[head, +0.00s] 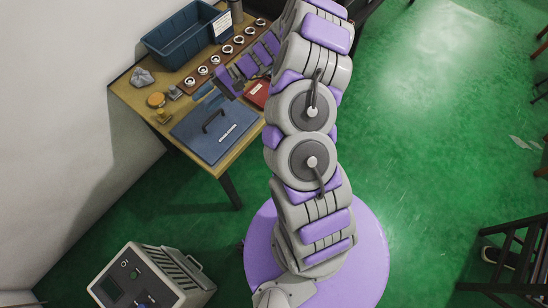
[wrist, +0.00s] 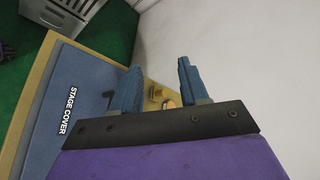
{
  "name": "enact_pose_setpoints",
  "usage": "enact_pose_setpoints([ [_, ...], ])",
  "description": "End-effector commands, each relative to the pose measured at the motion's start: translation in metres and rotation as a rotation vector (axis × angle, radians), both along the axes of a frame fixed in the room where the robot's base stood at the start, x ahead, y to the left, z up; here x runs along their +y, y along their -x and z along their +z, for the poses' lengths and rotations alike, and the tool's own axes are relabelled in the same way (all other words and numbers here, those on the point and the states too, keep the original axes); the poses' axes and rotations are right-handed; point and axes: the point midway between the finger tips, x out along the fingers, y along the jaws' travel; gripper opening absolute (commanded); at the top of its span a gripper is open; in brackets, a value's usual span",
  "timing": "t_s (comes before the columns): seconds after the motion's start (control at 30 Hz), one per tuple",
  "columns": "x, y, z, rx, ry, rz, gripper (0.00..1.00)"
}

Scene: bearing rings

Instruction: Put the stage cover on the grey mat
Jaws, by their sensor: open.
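The stage cover (head: 215,133) is a flat blue panel with a dark handle and a white label. It lies on the front part of the wooden table in the head view. In the wrist view the cover (wrist: 62,105) is at the left, its label reading "STAGE COVER", and my gripper partly hides it. My gripper (wrist: 160,66) is open with nothing between its two blue fingers. In the head view my gripper (head: 207,93) is above the table, just behind the cover and apart from its handle. I cannot make out a grey mat in either view.
A blue bin (head: 188,37) stands at the back of the table (head: 128,94). A brown strip with several rings (head: 203,70) lies before it. A grey lump (head: 143,77), an orange disc (head: 156,99) and a brass piece (head: 163,116) are left; a red item (head: 257,93) is right.

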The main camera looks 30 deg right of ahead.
Motion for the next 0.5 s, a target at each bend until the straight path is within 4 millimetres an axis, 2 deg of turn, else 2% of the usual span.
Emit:
enact_pose_setpoints([
  [0.03,0.014,0.008,0.02,-0.011,0.014,0.049,0.44],
  [0.2,0.05,0.045,0.07,-0.024,0.083,0.198,0.44],
  [0.3,0.066,0.072,0.093,-0.031,0.14,0.28,0.44],
  [0.5,0.084,0.128,0.13,-0.044,0.282,0.417,0.44],
])
